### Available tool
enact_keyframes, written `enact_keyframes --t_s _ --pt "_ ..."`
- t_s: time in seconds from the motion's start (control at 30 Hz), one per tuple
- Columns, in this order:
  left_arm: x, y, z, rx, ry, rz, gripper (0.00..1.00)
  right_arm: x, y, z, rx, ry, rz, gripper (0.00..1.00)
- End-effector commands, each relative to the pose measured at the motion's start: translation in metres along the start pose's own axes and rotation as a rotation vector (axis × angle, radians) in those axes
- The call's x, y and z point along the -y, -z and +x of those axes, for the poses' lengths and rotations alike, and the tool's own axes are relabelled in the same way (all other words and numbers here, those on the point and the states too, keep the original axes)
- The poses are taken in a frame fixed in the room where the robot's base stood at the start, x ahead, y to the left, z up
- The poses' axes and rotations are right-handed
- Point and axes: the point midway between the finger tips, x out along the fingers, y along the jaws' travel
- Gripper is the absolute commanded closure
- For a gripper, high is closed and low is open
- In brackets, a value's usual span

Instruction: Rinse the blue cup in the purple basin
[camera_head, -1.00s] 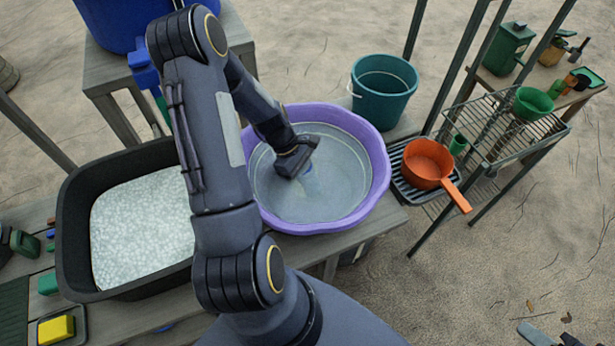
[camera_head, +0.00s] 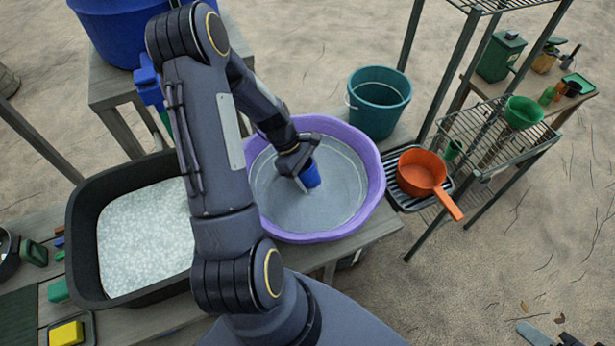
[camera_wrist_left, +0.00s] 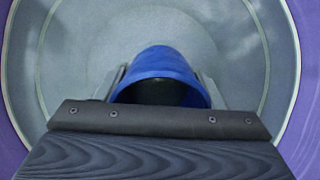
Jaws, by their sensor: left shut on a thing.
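The blue cup (camera_head: 310,174) is over the water inside the purple basin (camera_head: 373,178). My left gripper (camera_head: 304,176) is shut on the cup and holds it within the basin's rim. The left wrist view shows the blue cup (camera_wrist_left: 162,65) between the two fingers, its dark open mouth turned toward the camera. The purple rim of the basin (camera_wrist_left: 305,35) rings that view. In the head view I cannot tell whether the cup's lower end touches the water.
A black tub (camera_head: 85,225) of foamy water stands left of the basin. A teal bucket (camera_head: 380,105) stands behind it. An orange pan (camera_head: 420,172) rests on a dark rack at the right, beside a wire shelf (camera_head: 500,140). A blue barrel (camera_head: 115,35) is at back left.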

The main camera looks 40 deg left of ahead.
Motion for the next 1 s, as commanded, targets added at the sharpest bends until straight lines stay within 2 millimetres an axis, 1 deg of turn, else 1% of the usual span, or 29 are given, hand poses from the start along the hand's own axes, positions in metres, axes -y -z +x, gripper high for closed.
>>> enact_keyframes --t_s 0.03,0.87,0.9,1.0 --pt "0.000 -0.005 -0.008 0.000 0.000 0.001 0.61 0.003 0.003 -0.007 0.000 0.000 0.000 0.64" --pt "0.003 -0.044 -0.081 -0.001 0.000 0.000 0.61 0.027 0.030 -0.060 0.000 0.000 0.000 0.64" --pt "0.002 -0.044 -0.082 -0.002 -0.002 0.001 0.61 0.026 0.029 -0.056 0.000 0.000 0.000 0.64" --pt "0.002 -0.049 -0.090 -0.001 -0.002 0.003 0.61 0.026 0.028 -0.057 0.000 0.000 0.000 0.64"
